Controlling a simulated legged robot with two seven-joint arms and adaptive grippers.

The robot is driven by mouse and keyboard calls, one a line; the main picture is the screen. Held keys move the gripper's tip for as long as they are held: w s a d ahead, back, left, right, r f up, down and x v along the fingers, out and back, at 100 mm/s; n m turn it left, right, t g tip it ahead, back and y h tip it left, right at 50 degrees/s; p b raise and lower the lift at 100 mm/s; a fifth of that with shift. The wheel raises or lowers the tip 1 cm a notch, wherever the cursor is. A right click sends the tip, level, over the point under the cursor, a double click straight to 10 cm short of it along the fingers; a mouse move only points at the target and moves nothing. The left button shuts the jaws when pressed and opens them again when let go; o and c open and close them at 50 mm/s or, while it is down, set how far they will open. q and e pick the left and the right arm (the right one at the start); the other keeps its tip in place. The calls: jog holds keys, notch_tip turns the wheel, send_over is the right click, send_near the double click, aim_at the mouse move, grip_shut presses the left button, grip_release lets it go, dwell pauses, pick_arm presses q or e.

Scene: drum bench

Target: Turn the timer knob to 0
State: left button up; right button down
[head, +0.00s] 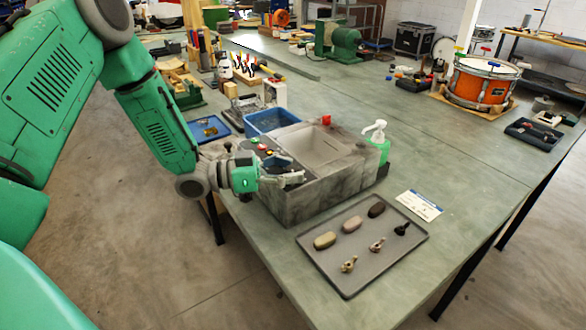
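A grey stone-patterned unit with a square basin (318,194) stands on the bench in the middle. Small red, yellow and green parts (262,146) sit on its left end, and a red part (326,120) stands on its back rim. I cannot tell which part is the timer knob; it may be hidden by my gripper. My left gripper (290,178) is at the near left side of the unit, over its left front corner. Its fingers are small and partly blend with the unit, so their opening and any contact are unclear. My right gripper is out of view.
A grey tray (346,280) with stones and small metal parts lies in front of the unit. A green soap bottle (380,146) stands at its right and a blue bin (270,121) behind it. A white card (419,205) lies nearby.

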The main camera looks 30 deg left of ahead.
pick_arm(q)
jog(key=v, duration=1.1)
jog(key=shift+a, duration=0.3)
jog(key=shift+s+d+f, duration=0.1)
jog(key=shift+s+d, duration=0.05)
jog(key=s+d+n+t+y+b, duration=0.2)
jog(key=s+d+n+t+y, duration=0.3)
jog(key=y, duration=0.3)
jog(key=b+x, duration=0.6)
jog(key=x, duration=0.7)
jog(key=shift+w+a+r, duration=0.1)
jog(key=shift+r, duration=0.15)
grip_shut()
